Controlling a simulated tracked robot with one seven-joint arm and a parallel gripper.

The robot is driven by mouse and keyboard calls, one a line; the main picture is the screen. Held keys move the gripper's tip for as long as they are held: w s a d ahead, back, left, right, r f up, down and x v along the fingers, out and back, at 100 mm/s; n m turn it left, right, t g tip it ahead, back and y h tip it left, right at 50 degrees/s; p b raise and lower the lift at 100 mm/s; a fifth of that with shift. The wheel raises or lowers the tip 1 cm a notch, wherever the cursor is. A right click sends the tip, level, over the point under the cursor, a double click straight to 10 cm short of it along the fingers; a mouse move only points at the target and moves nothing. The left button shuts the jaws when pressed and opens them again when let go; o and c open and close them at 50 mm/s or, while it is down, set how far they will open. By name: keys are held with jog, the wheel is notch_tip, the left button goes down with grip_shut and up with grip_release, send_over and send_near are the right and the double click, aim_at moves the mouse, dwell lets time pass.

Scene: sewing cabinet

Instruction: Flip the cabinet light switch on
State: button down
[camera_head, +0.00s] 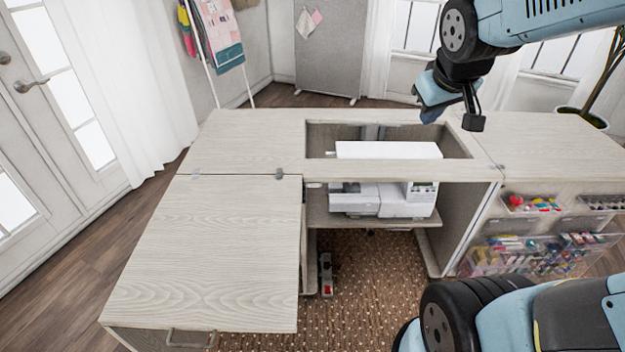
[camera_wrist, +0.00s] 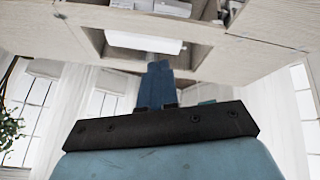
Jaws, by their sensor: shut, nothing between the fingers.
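The sewing cabinet (camera_head: 240,137) has a pale wood top with a rectangular opening. A small white fitting (camera_head: 313,185) sits under its front edge, left of the sewing machine; I cannot tell whether it is the light switch or its position. My gripper (camera_head: 431,115) hangs above the right end of the opening, apart from the cabinet. In the wrist view my gripper (camera_wrist: 158,68) has its blue fingers together and empty, and the cabinet (camera_wrist: 255,55) appears upside down.
A white sewing machine (camera_head: 385,198) stands on the shelf inside the opening. A left leaf (camera_head: 210,240) extends forward. A power strip with red parts (camera_head: 326,275) stands low beside the leaf. Clear bins (camera_head: 520,255) hang at right. Carpeted floor (camera_head: 370,270) is open in front.

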aim_at(313, 186)
jog(key=w+a+f+n+y, duration=0.1)
jog(key=w+a+f+n, duration=0.25)
jog(key=w+f, duration=0.35)
jog(key=w+a+f+n+y, duration=0.1)
jog(key=w+a+f+n, duration=0.25)
jog(key=w+f, duration=0.35)
jog(key=a+f+n+y, duration=0.2)
jog(key=a+f, duration=0.3)
jog(key=f, duration=0.3)
jog(key=w+a+f+n+g+y, duration=0.1)
jog(key=a+f+n, duration=0.3)
jog(key=f, duration=0.5)
jog(key=shift+w+a+f+n+y, duration=0.25)
jog(key=shift+a+n+y, duration=0.2)
jog(key=shift+n, duration=0.35)
jog(key=shift+w, duration=0.1)
jog(key=shift+w+a+f, duration=0.7)
jog(key=shift+w+f, duration=0.6)
jog(key=shift+w, duration=0.05)
jog(key=shift+w+a+f, duration=0.75)
jog(key=shift+w+f, duration=0.6)
jog(key=shift+w, duration=0.05)
jog(key=shift+w+a+f, duration=0.7)
jog(key=shift+w+f, duration=0.6)
jog(key=shift+w, duration=0.05)
